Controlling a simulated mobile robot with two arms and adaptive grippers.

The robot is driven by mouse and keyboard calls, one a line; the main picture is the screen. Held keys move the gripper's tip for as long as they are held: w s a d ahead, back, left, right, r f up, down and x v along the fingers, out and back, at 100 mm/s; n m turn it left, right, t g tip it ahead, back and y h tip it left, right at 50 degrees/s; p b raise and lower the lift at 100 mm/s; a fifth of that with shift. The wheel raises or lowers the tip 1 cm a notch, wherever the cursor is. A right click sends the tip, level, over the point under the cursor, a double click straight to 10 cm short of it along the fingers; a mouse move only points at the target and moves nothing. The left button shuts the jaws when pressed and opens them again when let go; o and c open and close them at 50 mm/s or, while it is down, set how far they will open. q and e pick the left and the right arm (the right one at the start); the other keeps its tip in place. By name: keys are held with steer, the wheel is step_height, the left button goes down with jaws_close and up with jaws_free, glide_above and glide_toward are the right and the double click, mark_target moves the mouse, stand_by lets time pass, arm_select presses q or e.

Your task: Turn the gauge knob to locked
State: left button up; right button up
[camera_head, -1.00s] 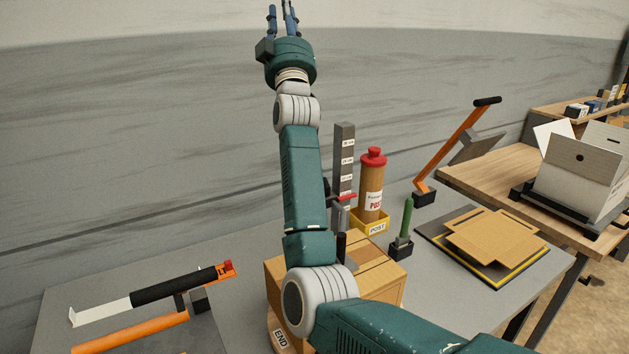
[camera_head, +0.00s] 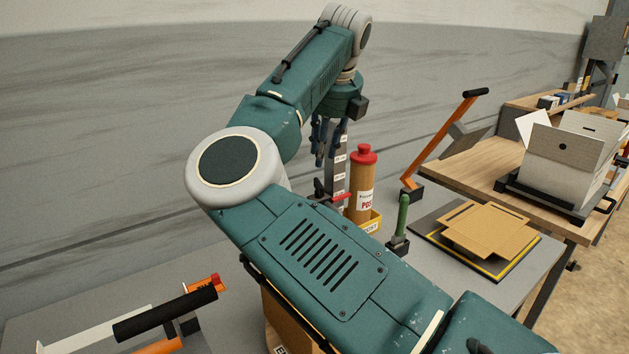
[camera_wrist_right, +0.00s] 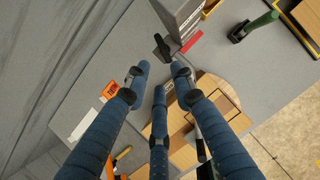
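The gauge is a grey upright post (camera_head: 341,168) with white labels, a red pointer (camera_head: 342,196) and a small black knob (camera_head: 318,188). In the right wrist view, the black knob (camera_wrist_right: 162,45) and red pointer (camera_wrist_right: 191,43) sit beside the post (camera_wrist_right: 180,18), just beyond my fingertips. My right gripper (camera_head: 330,148) points down in front of the upper post, above the knob. In the right wrist view its three blue fingers (camera_wrist_right: 160,76) are spread and hold nothing. I cannot tell the knob's setting; the labels are too small. My left gripper is out of view.
A brown tube with a red cap (camera_head: 361,185) stands close right of the post. A green-handled tool (camera_head: 401,220) is farther right. A cardboard box (camera_head: 276,318) is mostly hidden by my arm. A black-handled tool (camera_head: 165,315) lies front left. Flat cardboard (camera_head: 487,230) lies right.

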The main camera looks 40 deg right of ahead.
mark_target(318, 184)
steer(key=p+x, duration=0.2)
steer(key=x, duration=0.8)
steer(key=shift+s+d+f+p, duration=0.1)
steer(key=shift+d+f+p, duration=0.1)
steer(key=shift+p, duration=0.2)
steer(key=shift+c, duration=0.3)
jaws_close()
